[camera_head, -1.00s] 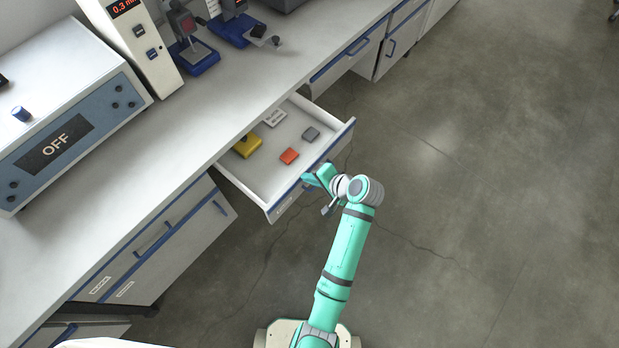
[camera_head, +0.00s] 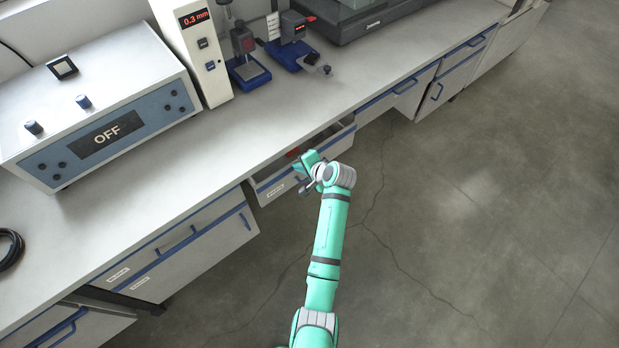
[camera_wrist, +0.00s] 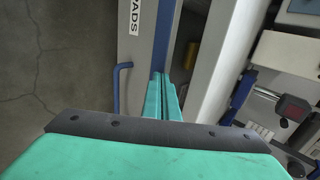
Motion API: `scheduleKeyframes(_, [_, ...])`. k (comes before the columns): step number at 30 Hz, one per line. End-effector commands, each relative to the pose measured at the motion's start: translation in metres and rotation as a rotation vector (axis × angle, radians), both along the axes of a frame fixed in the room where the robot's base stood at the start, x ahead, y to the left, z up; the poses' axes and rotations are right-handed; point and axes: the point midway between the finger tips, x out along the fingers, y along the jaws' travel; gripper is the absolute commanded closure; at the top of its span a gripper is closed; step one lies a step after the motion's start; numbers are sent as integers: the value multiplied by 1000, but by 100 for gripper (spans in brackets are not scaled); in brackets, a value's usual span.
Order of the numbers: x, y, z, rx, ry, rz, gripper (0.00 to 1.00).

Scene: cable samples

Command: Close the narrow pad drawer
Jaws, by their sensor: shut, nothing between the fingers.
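The pad drawer (camera_head: 270,191) sticks out a short way from under the counter, its light front edged in blue. In the wrist view its front (camera_wrist: 138,50) carries a label ending in "ADS" (camera_wrist: 135,15) and a blue handle (camera_wrist: 119,88). A sliver of the inside shows, with a yellow pad (camera_wrist: 193,52); a bit of red (camera_head: 293,152) shows inside in the head view. My gripper (camera_head: 306,163) is shut and empty at the drawer's blue front rim. In the wrist view the fingertips (camera_wrist: 160,78) meet the rim; I cannot tell if they press on it.
The counter (camera_head: 210,148) overhangs the drawer and bears a box reading OFF (camera_head: 95,115), a gauge showing 0.3 mm (camera_head: 192,50) and blue-based instruments (camera_head: 247,72). Closed drawers (camera_head: 175,245) stand to the left. The floor (camera_head: 450,220) to the right is clear.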

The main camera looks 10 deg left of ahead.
Motion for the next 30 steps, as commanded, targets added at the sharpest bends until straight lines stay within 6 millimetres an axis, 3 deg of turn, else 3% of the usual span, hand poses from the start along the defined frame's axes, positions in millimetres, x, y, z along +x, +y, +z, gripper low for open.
scheduleKeyframes(6, [14,16,0,-1,0,1,100])
scheduleKeyframes(14, [18,21,0,-1,-1,0,100])
scheduleKeyframes(25, [16,19,0,-1,0,1,100])
scheduleKeyframes(30, [7,3,-1,-1,-1,-3,100])
